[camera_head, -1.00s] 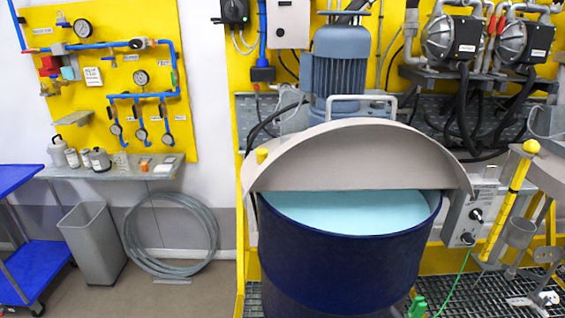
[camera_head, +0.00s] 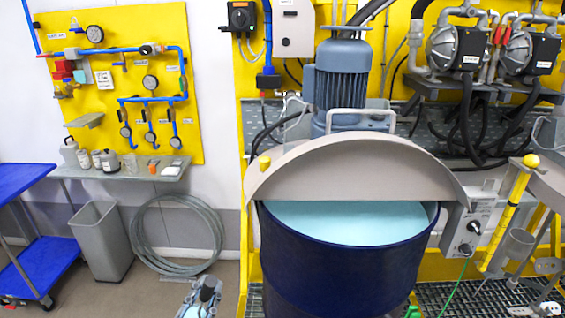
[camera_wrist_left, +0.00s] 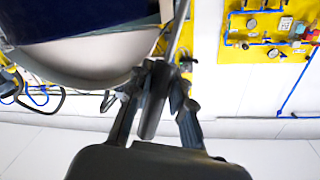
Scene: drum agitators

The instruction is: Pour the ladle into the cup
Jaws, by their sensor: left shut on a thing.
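My left gripper (camera_head: 206,291) shows at the bottom of the head view, left of the blue drum (camera_head: 335,268). In the wrist view its fingers (camera_wrist_left: 154,95) are shut on a dark handle with a thin grey rod, likely the ladle (camera_wrist_left: 152,105). The ladle's bowl is not visible. The drum is open at the front and holds pale blue liquid (camera_head: 350,222). A small clear cup-like vessel (camera_head: 131,164) stands on the wall shelf; I cannot tell whether it is the task's cup. My right gripper is not in view.
A grey curved cover (camera_head: 355,178) arches over the drum's back. The shelf (camera_head: 90,173) holds several small containers. A grey bin (camera_head: 102,242), coiled hose (camera_head: 178,235) and blue cart (camera_head: 45,272) stand left. A grey cylindrical holder (camera_head: 519,243) hangs at right.

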